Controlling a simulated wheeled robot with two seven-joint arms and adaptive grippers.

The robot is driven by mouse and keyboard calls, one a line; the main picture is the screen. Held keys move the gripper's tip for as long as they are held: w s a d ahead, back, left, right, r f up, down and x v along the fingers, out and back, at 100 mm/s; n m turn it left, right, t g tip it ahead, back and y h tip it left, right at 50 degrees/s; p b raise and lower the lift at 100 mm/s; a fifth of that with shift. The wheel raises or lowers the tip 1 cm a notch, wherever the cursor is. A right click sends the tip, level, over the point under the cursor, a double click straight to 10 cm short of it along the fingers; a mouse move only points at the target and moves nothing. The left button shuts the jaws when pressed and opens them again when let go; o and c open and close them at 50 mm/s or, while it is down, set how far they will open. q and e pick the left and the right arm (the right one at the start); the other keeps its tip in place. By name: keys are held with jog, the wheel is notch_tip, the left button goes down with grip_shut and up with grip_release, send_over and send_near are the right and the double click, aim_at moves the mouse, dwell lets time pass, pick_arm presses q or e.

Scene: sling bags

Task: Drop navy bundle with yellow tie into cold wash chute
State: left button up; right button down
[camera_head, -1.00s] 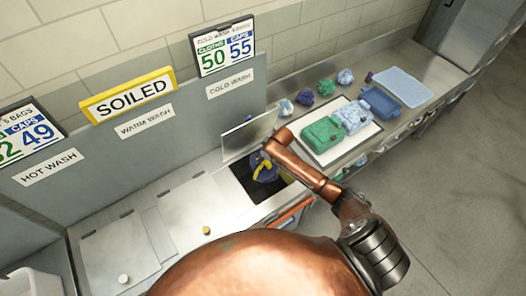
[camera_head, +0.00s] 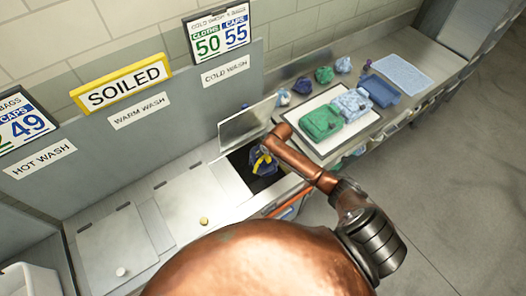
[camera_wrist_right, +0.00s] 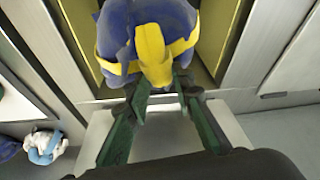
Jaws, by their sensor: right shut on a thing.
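The navy bundle with a yellow tie (camera_head: 262,163) is at the dark open chute under the COLD WASH label (camera_head: 226,71). The chute's lid (camera_head: 246,122) stands raised behind it. In the right wrist view the bundle (camera_wrist_right: 118,38) fills the top centre, with its yellow tie crossing it. My right gripper (camera_wrist_right: 164,90) is shut on the bundle by the tie. I cannot tell exactly how deep the bundle sits in the opening. My copper arm hides part of the chute in the head view. My left gripper is out of view.
Closed lids with knobs lie under WARM WASH (camera_head: 139,110) and HOT WASH (camera_head: 40,158). On the right counter, a white board (camera_head: 300,145) holds folded green and blue cloths. Several small bundles, a blue tray (camera_head: 380,91) and a pale tray (camera_head: 403,73) are beyond.

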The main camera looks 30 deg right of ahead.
jog(key=shift+w+r, duration=0.1)
jog(key=shift+r, duration=0.05)
jog(key=c, duration=1.6)
grip_release()
jog(key=v, duration=1.2)
